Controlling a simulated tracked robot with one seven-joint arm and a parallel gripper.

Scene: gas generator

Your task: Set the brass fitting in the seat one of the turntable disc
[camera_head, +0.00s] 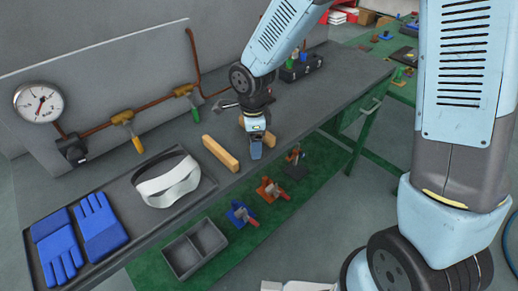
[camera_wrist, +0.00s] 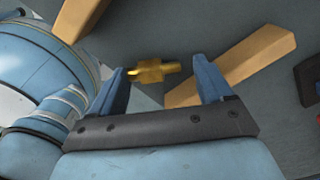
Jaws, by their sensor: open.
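The brass fitting (camera_wrist: 152,71) lies in the wrist view, framed between the two blue fingertips of my gripper (camera_wrist: 158,66). The jaws are open, with a finger on each side of the fitting; I cannot tell whether either finger touches it. In the head view my gripper (camera_head: 255,148) points down over the bench, close to the wooden bars, and the fitting cannot be made out there. I cannot pick out the turntable disc or its seat one in either view.
A wooden bar (camera_head: 220,152) lies left of my gripper on the grey bench. Two wooden pieces flank the fitting in the wrist view, one upper left (camera_wrist: 78,18) and one right (camera_wrist: 235,66). A gauge (camera_head: 38,102) and pipes stand behind.

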